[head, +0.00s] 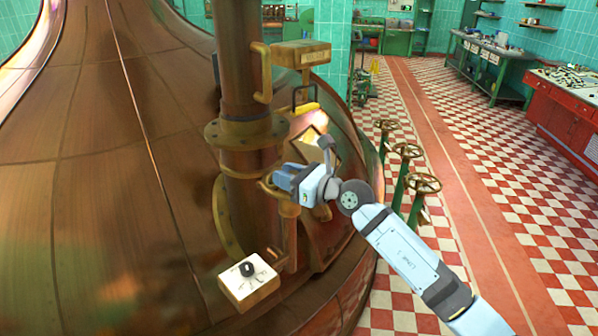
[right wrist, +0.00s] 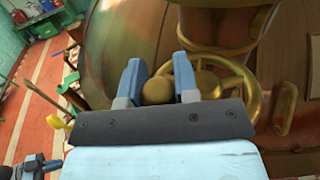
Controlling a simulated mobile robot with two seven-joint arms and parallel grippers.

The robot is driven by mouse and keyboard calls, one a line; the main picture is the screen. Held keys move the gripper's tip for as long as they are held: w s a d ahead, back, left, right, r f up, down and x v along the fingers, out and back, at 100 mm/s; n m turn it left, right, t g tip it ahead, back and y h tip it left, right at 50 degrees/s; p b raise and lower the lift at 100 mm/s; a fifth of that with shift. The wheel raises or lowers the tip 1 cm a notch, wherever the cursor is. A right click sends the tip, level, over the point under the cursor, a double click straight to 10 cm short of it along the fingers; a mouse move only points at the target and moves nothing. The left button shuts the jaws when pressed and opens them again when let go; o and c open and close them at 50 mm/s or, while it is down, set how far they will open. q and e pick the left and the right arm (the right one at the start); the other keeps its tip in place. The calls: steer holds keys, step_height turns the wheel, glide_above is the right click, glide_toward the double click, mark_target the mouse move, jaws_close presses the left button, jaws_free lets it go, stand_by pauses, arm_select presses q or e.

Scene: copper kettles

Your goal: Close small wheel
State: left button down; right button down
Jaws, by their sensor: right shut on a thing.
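The small brass wheel shows in the right wrist view (right wrist: 252,82), with a round hub and a round knob (right wrist: 157,91). It is mounted at the copper kettle's pipe; in the head view my gripper hides most of it. My right gripper (head: 280,180) reaches in from the right, its fingers pointing left at the pipe. In the right wrist view its two blue fingers (right wrist: 158,82) stand on either side of the knob and are shut on it.
The large copper kettle (head: 90,170) fills the left. A thick vertical pipe (head: 240,70) with a flange stands beside the gripper. A white dial box (head: 248,278) sits below it. Several larger valve wheels (head: 407,151) stand on green posts at right. The checkered floor (head: 500,215) beyond is clear.

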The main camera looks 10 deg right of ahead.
stand_by(0.5)
steer(key=c, duration=0.9)
jaws_free()
steer(key=shift+a, duration=0.1)
steer(key=shift+o, duration=0.2)
steer(key=b+v, duration=0.2)
steer(key=v, duration=1.2)
steer(key=shift+b, duration=0.4)
steer(key=shift+a+f, duration=0.1)
